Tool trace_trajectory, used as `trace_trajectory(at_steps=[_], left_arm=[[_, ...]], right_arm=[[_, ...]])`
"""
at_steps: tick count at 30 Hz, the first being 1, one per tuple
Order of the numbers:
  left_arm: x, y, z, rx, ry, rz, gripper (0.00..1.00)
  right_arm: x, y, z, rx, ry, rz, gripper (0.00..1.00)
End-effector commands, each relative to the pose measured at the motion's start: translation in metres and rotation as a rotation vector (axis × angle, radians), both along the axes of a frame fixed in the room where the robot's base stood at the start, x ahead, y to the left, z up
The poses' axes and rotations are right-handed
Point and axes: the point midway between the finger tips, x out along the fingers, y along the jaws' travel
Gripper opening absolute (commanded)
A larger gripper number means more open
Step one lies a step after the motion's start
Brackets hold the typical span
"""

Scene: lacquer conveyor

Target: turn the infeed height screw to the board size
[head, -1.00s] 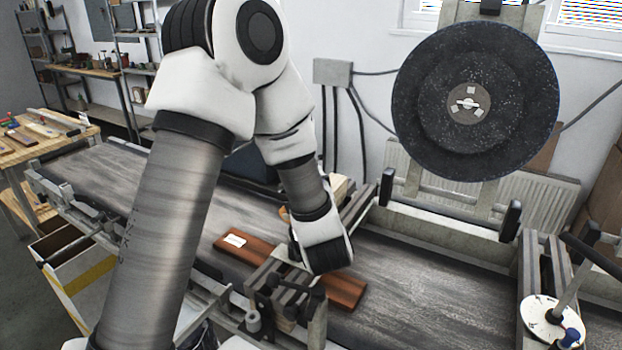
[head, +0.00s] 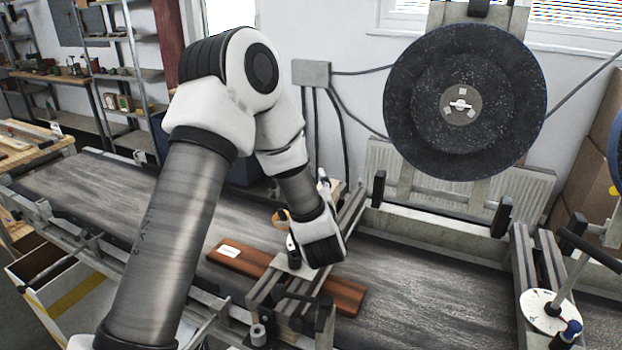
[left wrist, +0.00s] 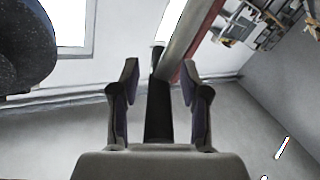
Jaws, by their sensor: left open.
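A red-brown board (head: 345,294) with a white label lies on the dark conveyor belt (head: 420,300), under a metal bridge frame (head: 262,288). My left gripper (head: 293,248) is low over this frame, beside a small pale plate, and is mostly hidden by my wrist. In the left wrist view my left gripper (left wrist: 162,80) has its two fingers apart. A dark upright bar stands between them in the picture; I cannot tell whether it is close to them. The infeed height screw cannot be made out clearly behind my wrist. My right gripper is not in view.
A white dial (head: 545,312) with a spindle and blue knob stands on the frame at the right. A large black disc (head: 464,102) hangs over the belt's far side. Shelves (head: 125,75) and a wooden table (head: 30,140) are at the left.

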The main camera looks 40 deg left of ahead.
Motion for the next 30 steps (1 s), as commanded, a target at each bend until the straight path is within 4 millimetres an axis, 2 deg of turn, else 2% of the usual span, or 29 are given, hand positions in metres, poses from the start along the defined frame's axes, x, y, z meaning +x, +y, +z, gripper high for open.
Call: trace_trajectory(at_steps=[3, 4, 7, 8, 20, 30], left_arm=[[-0.0001, -0.0004, -0.0006, 0.001, 0.001, 0.0, 0.45], [-0.0001, -0.0004, -0.0006, 0.001, 0.001, 0.0, 0.42], [-0.0001, -0.0004, -0.0006, 0.001, 0.001, -0.001, 0.06], [-0.0001, -0.0006, -0.0005, 0.001, 0.001, -0.001, 0.0], [0.0006, -0.0011, 0.0001, 0.002, -0.002, 0.013, 0.0], [0.0018, -0.002, -0.0002, 0.005, -0.005, 0.159, 0.0]], right_arm=[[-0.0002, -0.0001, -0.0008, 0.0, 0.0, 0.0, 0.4], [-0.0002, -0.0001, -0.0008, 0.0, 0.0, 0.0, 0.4], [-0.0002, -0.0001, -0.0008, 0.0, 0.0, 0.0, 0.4], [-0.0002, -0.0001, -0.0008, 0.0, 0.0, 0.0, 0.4], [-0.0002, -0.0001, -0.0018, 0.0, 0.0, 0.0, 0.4], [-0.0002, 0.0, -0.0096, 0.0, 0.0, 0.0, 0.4]])
